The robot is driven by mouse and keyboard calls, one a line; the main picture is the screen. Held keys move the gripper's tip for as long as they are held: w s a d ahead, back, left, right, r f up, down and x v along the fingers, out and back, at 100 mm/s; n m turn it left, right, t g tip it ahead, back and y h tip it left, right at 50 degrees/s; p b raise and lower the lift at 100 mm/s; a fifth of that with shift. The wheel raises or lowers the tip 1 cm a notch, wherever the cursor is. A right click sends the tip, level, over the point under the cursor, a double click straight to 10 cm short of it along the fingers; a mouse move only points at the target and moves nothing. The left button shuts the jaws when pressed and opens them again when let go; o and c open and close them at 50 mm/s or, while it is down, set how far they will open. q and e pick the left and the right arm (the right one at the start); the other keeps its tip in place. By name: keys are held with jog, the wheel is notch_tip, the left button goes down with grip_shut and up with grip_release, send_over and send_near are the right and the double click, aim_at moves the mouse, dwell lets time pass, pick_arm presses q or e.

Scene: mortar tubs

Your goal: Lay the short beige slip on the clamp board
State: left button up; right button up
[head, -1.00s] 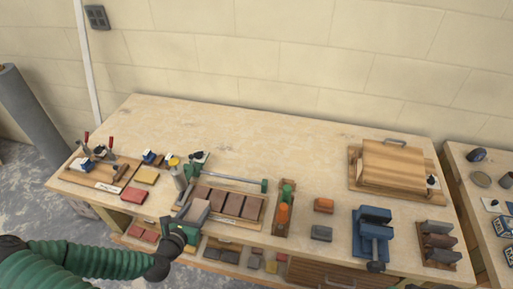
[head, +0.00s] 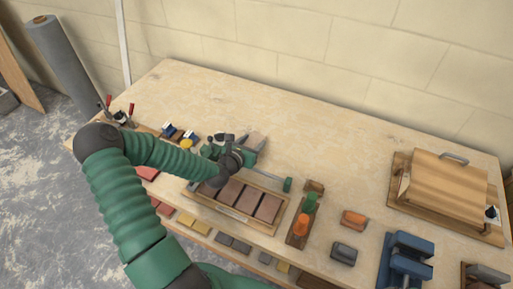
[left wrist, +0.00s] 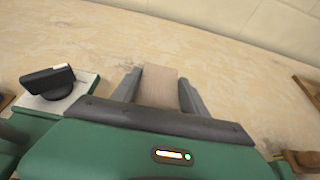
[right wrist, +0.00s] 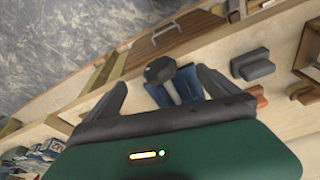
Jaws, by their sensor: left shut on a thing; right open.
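My left gripper (head: 250,146) is shut on a short, pinkish-beige slip (head: 257,141), just behind the tray of brown slips. In the left wrist view the slip (left wrist: 158,86) sticks out between the two fingers, with bare bench top beyond it. The clamp board (head: 142,127) is at the left end of the bench, with red-handled clamps (head: 121,117); my left arm hides most of it. My right gripper (right wrist: 160,90) is open and empty in the right wrist view, with the blue vise (right wrist: 178,88) showing between its fingers. It is outside the head view.
The tray (head: 266,227) of brown slips lies near the front edge, with a green-ended bar (head: 287,185) behind it. An orange-topped holder (head: 301,226), an orange block (head: 354,219), a grey block (head: 343,253) and a wooden press (head: 450,185) stand to the right. The back middle is clear.

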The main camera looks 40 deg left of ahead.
aim_at(254, 146)
pick_arm(q)
jog(key=shift+w+a+f, duration=0.1)
jog(key=shift+w+a, duration=0.15)
jog(key=shift+w, duration=0.5)
jog(key=shift+a+f, duration=0.1)
jog(key=shift+f, duration=0.1)
jog(key=shift+s+f, duration=0.2)
jog(key=shift+f, duration=1.05)
jog(key=shift+w+d+f, duration=0.1)
jog(key=shift+d+f, duration=0.05)
jog(key=shift+d, duration=0.05)
jog(key=o, duration=1.4)
jog(key=shift+o, duration=0.7)
jog(key=shift+a, duration=0.1)
